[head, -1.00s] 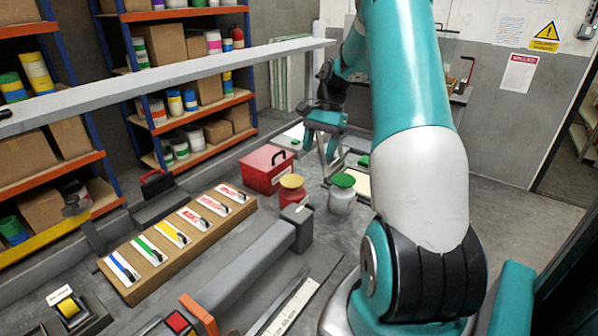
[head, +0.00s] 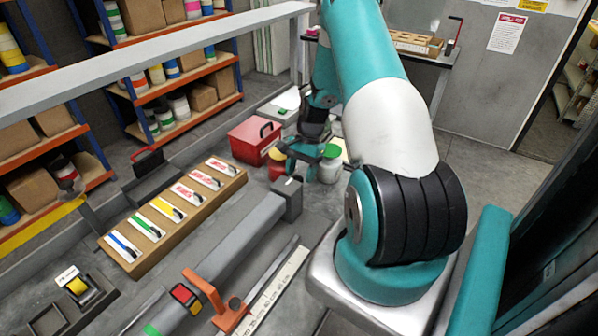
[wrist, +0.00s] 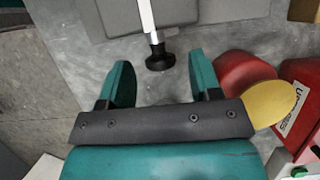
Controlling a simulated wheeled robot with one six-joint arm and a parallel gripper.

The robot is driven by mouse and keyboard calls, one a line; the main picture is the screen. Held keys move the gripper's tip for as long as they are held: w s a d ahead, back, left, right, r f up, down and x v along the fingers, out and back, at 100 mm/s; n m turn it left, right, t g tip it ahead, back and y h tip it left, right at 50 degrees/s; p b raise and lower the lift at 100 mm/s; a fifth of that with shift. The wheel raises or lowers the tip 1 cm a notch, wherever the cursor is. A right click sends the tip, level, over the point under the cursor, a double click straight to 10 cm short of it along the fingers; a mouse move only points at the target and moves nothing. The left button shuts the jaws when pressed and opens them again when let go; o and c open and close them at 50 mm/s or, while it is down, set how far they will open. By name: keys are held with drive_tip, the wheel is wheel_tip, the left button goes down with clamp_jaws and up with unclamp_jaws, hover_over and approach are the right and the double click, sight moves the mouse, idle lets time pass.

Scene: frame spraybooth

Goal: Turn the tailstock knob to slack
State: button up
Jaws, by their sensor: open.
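A black knob (wrist: 160,58) on the end of a white rod (wrist: 148,18) shows in the wrist view, extending from a grey block (wrist: 150,12). I take it for the tailstock knob. My gripper (wrist: 160,76) is open, with one finger on each side of the knob's line; the knob sits near the fingertips, and I cannot tell if they are level in height. In the head view my gripper (head: 305,152) is beyond the grey end block (head: 288,202) of the long bar, partly covering the pots. The knob itself is not clear there.
A red pot with a yellow lid (wrist: 268,100) and a red box (wrist: 302,100) stand close by my gripper's right finger. A white pot with a green lid (head: 329,168) is beside it in the head view. A wooden rack of coloured cards (head: 175,218) lies left of the bar.

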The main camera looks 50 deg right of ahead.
drive_tip(key=shift+x, duration=0.8)
drive_tip(key=c, duration=0.9)
drive_tip(key=shift+t+b, duration=0.3)
drive_tip(key=shift+t, duration=0.1)
drive_tip(key=t+b, duration=0.2)
drive_tip(key=n+t+b, duration=0.1)
drive_tip(key=t+b, duration=0.1)
drive_tip(key=shift+s+d+f, duration=0.1)
drive_tip(key=shift+s+f, duration=0.15)
drive_tip(key=shift+s, duration=0.05)
drive_tip(key=t+b, duration=0.2)
drive_tip(key=shift+n+t+y+b, duration=0.3)
drive_tip(key=shift+t+y, duration=0.1)
drive_tip(key=shift+s+t+b, duration=0.1)
drive_tip(key=shift+t+b, duration=0.4)
drive_tip(key=shift+r, duration=0.1)
